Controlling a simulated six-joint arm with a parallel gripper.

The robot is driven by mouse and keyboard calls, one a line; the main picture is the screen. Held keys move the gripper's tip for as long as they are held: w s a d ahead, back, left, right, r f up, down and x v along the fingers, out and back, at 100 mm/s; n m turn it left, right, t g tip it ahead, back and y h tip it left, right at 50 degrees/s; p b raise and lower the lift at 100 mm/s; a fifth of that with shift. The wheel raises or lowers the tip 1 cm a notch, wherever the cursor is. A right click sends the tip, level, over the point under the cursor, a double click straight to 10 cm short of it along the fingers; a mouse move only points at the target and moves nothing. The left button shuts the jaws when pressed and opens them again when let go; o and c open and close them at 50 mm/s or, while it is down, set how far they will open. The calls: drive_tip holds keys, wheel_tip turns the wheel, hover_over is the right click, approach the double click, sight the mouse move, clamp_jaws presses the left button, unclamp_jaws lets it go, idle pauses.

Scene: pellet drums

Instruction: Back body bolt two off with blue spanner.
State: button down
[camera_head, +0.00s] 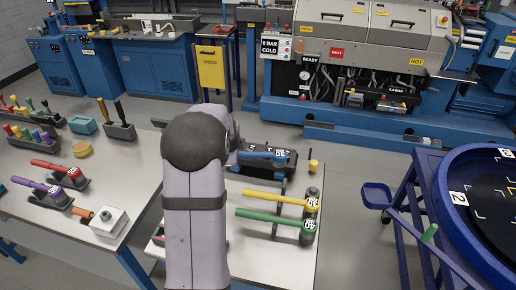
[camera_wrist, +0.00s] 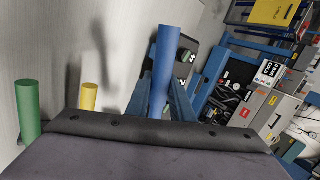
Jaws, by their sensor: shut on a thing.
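The blue spanner (camera_head: 257,154) lies across the rack on the near table, its numbered head at the right end. Its blue handle (camera_wrist: 165,65) stands up between the blue fingers of my gripper (camera_wrist: 160,95) in the wrist view. My gripper is shut on that handle. I cannot make out body bolt two itself.
The yellow spanner (camera_head: 270,197) and green spanner (camera_head: 265,217) lie in the same rack, nearer than the blue one. Red (camera_head: 37,187) and purple (camera_head: 57,168) handled tools lie on the left table. A blue arm with a tray (camera_head: 377,195) stands between rack and drum. Floor separates them.

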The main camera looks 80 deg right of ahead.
drive_tip(key=w+d+r+n+t+y+p, duration=0.1)
drive_tip(key=w+d+r+n+t, duration=0.1)
drive_tip(key=w, duration=0.8)
drive_tip(key=shift+w+d+r+n, duration=0.2)
drive_tip(key=shift+r+n, duration=0.5)
drive_tip(key=shift+n, duration=0.5)
drive_tip(key=shift+a+t+p, duration=0.1)
drive_tip(key=shift+t+p, duration=0.2)
drive_tip(key=shift+p, duration=0.05)
drive_tip(key=shift+f+b, duration=1.9)
drive_tip(key=shift+f, duration=1.25)
drive_tip(key=shift+f+b, duration=0.35)
drive_tip(key=shift+f, duration=0.5)
drive_tip(key=shift+s+a+f+n+t+y+b, duration=0.1)
drive_tip(key=shift+s+a+n+t+y+b, duration=0.4)
drive_tip(key=shift+b, duration=1.95)
